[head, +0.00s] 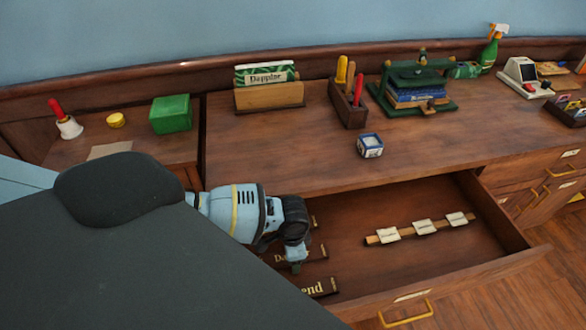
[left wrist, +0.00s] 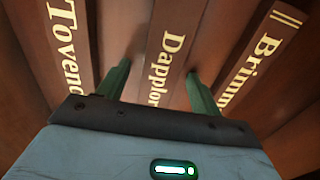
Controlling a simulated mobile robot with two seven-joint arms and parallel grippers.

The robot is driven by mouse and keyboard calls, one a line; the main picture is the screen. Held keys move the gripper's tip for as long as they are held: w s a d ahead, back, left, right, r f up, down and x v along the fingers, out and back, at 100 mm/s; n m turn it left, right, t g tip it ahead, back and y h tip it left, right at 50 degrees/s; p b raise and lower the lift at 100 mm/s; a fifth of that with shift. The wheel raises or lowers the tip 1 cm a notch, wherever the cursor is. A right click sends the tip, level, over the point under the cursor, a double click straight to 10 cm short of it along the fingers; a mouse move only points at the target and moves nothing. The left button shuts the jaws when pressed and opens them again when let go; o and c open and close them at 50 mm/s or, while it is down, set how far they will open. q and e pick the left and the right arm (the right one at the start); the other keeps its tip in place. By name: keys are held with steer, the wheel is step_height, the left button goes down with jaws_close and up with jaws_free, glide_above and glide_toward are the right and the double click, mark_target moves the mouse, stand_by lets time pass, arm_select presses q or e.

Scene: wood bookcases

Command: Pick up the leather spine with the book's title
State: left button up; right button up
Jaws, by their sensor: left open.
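The green book (head: 266,77) in a wooden holder has a label that seems to read "Dappine". Dark brown leather spines with gold lettering lie in the open drawer (head: 365,205). In the left wrist view the middle spine (left wrist: 174,55) reads "Dapplo…", partly cut off by my gripper. A spine reading "Tovend" (left wrist: 65,40) lies left of it and one starting "Brinn" (left wrist: 255,70) right. My left gripper (left wrist: 158,68) is open, its green fingers on either side of the middle spine. In the head view my left gripper (head: 294,264) is low in the drawer and partly hides the spines.
A wood strip with white labels (head: 422,229) lies in the drawer's right part. On the desk stand a small blue-white block (head: 370,146), a pen box (head: 347,104), a green press with books (head: 413,88) and a green box (head: 170,114). The desktop's front is mostly clear.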

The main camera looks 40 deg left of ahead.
arm_select(q)
steer(key=shift+c, duration=0.4)
steer(key=c, duration=1)
steer(key=shift+o, duration=0.2)
steer(key=shift+r, duration=0.1)
